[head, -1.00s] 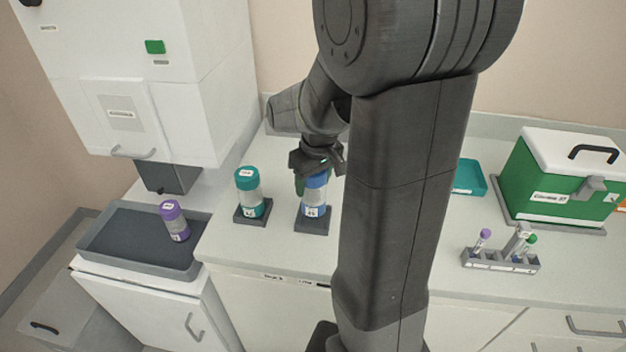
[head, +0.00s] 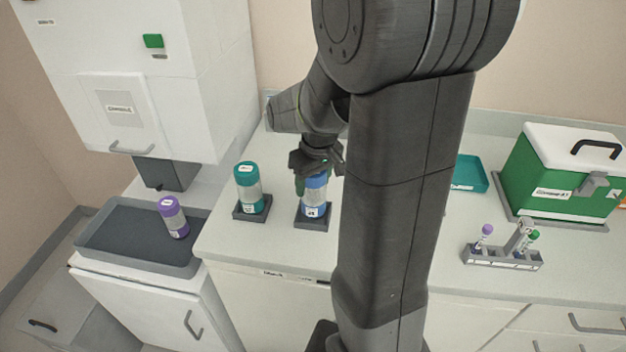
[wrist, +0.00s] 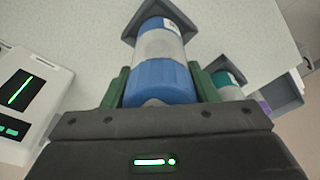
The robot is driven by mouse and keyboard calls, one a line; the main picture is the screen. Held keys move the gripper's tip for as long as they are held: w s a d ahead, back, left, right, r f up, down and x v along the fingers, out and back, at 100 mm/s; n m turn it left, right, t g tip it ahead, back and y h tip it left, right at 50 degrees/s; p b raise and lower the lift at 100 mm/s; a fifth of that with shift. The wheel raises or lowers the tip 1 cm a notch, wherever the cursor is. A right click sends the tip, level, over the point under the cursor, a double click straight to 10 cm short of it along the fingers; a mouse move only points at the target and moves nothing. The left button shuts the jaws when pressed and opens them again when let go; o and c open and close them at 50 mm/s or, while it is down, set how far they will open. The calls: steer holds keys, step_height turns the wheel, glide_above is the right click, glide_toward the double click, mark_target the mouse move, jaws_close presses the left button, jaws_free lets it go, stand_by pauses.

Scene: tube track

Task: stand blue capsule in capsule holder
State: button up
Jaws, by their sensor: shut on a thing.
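The blue capsule (head: 314,196) stands upright in the head view, with its base in a dark square capsule holder (head: 312,223). My gripper (head: 312,178) is at its blue top from above. In the wrist view the green fingers of my gripper (wrist: 160,84) are shut on either side of the blue cap of the capsule (wrist: 160,78). The far end of the capsule meets the dark square holder (wrist: 190,30). The head view does not show clearly whether the base is fully seated.
A teal-capped capsule (head: 248,186) stands in another dark holder (head: 240,213) just left. A purple-capped capsule (head: 172,217) stands in a grey tray (head: 110,247). A tube rack (head: 490,258), a teal tray (head: 468,176) and a green box (head: 545,183) are at right.

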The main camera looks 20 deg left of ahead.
steer(key=shift+f+b, duration=0.45)
steer(key=shift+f, duration=0.25)
steer(key=shift+f, duration=0.1)
steer(key=o, duration=1.2)
steer(key=shift+c, duration=0.2)
steer(key=r, duration=0.4)
steer(key=d+r, duration=0.1)
steer(key=r, duration=0.4)
steer(key=s+r, duration=0.1)
steer(key=r, duration=0.3)
steer(key=shift+d+r, duration=0.35)
steer(key=shift+d, duration=0.05)
